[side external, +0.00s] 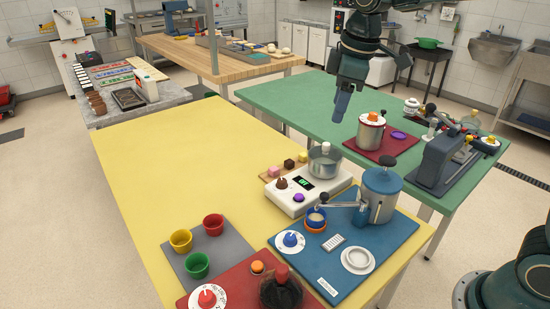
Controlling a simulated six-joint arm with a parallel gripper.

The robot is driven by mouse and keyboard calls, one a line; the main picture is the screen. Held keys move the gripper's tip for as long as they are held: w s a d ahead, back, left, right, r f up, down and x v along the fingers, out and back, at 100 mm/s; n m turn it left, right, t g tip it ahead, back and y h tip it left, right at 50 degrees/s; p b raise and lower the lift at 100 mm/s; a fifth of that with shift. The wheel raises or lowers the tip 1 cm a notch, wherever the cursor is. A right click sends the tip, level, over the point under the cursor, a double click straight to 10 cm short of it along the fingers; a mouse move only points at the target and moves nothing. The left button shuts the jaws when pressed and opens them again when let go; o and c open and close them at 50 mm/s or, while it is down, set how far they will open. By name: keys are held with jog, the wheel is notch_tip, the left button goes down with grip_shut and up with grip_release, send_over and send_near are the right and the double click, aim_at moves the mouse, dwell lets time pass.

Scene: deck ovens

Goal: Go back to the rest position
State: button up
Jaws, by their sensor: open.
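My gripper (341,106) hangs from my arm at the upper middle of the side external view, pointing down. It is above the left part of the green table (290,105), near the yellow table (160,150). The jaws look narrow from this angle, and I see nothing held between them. The silver pot with an orange knob (370,134) stands on a red mat, right of and below my gripper in the picture. My gripper appears clear of it.
A grey machine (446,160) is on the green table. The yellow table's left is clear.

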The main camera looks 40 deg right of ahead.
jog(key=s+d+f+m+t, duration=0.1)
jog(key=s+m, duration=0.3)
jog(key=s, duration=0.8)
jog(key=s+f+m+t, duration=0.1)
jog(key=s+m, duration=0.3)
jog(key=s, duration=0.8)
jog(key=shift+d+f+t, duration=0.15)
jog(key=shift+d+t, duration=0.2)
jog(key=shift+t, duration=0.25)
jog(key=shift+c, duration=0.4)
